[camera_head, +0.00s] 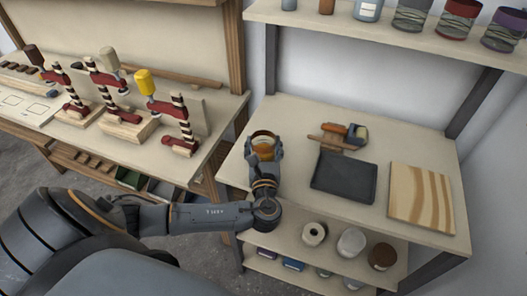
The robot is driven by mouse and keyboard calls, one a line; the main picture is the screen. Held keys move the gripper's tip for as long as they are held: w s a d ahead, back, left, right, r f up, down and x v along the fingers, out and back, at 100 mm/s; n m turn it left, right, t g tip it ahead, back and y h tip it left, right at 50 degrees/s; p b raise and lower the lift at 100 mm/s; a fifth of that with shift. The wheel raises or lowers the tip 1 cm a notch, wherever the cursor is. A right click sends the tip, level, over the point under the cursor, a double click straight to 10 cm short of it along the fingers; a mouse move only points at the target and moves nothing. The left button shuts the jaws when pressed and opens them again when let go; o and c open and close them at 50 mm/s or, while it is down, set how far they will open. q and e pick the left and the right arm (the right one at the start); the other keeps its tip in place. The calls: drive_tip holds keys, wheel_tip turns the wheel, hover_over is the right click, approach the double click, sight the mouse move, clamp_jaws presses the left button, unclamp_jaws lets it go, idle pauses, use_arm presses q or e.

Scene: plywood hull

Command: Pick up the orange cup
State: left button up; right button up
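The orange cup (264,139) is round, with an amber-orange rim and inside. It is at the left end of the pale workbench top (285,110), and I cannot tell whether it rests there or is slightly raised. My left gripper (264,148) reaches it from the front, with one dark finger on each side of the cup. The fingers are spread about as wide as the cup, and whether they press on it is too small to tell. They hide part of the cup's lower side. My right gripper is out of view.
Right of the cup are a wooden-handled brush or tool (330,140), a black tray (343,178) and a striped wooden board (421,197). A shelf of jars (412,14) hangs above. Clamps (180,125) stand on the left bench. Rolls and cans (351,243) sit below.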

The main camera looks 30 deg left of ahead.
use_arm(q)
drive_tip(key=shift+c, duration=0.7)
drive_tip(key=shift+r, duration=0.1)
